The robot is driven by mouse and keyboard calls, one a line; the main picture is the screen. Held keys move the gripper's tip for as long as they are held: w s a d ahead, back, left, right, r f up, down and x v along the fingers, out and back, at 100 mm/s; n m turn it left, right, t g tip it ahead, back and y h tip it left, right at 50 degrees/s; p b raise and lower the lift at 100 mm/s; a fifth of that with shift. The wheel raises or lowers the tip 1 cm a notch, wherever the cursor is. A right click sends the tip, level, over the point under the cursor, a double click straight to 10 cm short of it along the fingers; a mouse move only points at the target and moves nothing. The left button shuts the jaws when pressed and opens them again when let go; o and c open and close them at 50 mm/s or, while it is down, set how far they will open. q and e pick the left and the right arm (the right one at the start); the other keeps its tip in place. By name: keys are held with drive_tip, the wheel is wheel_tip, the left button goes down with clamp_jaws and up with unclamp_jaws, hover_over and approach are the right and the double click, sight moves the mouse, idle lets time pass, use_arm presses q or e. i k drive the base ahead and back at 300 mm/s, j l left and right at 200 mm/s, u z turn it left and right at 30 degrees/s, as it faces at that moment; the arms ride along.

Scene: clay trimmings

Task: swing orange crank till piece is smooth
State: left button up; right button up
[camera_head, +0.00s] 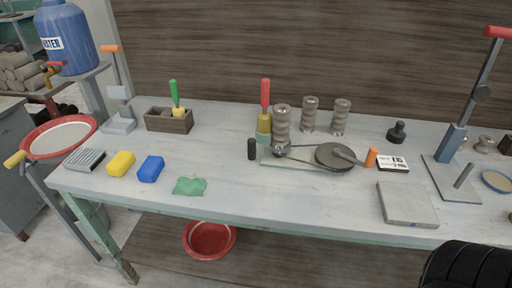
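The orange crank handle (371,157) stands at the right end of a grey arm on a dark round wheel (335,157). A belt runs from the wheel to the foot of a ridged grey-brown piece (281,128), which stands upright at the left end of the pale base plate (300,163). The piece shows ring-like ridges along its side. A black upright knob (251,149) stands at the plate's left end. Neither of my grippers is in view, and nothing touches the crank.
Two similar ridged pieces (310,114) stand behind. A labelled white box (392,163) sits right of the crank, a grey slab (407,204) in front.

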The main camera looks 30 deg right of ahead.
sight(332, 155)
drive_tip(key=z, duration=1.8)
